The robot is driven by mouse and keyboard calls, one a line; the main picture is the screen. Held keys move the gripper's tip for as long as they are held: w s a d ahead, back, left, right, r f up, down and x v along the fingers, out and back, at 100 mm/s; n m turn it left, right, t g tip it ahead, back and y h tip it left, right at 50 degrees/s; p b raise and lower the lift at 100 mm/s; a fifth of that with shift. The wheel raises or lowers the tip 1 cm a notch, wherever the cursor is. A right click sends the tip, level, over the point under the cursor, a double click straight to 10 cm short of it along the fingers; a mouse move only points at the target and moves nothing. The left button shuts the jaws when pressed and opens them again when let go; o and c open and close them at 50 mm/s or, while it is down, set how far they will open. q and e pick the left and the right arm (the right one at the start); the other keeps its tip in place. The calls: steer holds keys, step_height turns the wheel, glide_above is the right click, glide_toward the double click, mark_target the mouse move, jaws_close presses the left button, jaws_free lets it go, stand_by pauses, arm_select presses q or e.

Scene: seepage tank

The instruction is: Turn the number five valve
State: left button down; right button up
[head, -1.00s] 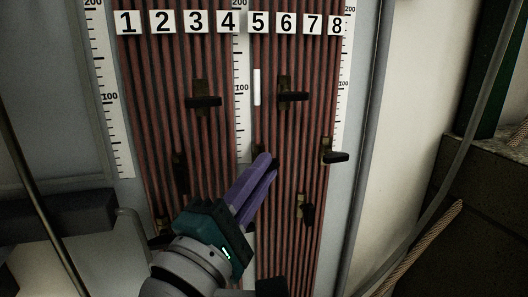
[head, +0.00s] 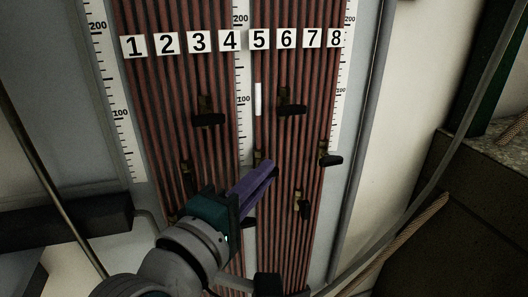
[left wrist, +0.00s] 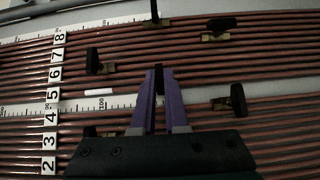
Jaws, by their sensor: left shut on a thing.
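The number five label (head: 260,39) tops a reddish tube on the tube panel. Its valve shows as a brass body (head: 258,157) just beyond my left gripper's fingertips; its handle is mostly hidden by the fingers in the head view. My left gripper (head: 267,170) has purple fingers and is shut on this valve's black handle. In the left wrist view the handle (left wrist: 158,75) sits between the fingertips (left wrist: 159,84), in line with the number five label (left wrist: 54,75). My right gripper is not in view.
Other black-handled valves are close by: one upper left (head: 209,118), one above (head: 291,108), one right (head: 330,160), one lower right (head: 303,207) and one left (head: 187,180). White rulers (head: 243,100) run between the tubes. A rope (head: 405,240) hangs at right.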

arm_select(q)
steer(key=c, duration=0.9)
jaws_free()
steer(key=shift+c, duration=0.2)
steer(key=p+v, duration=0.3)
steer(key=v, duration=0.7)
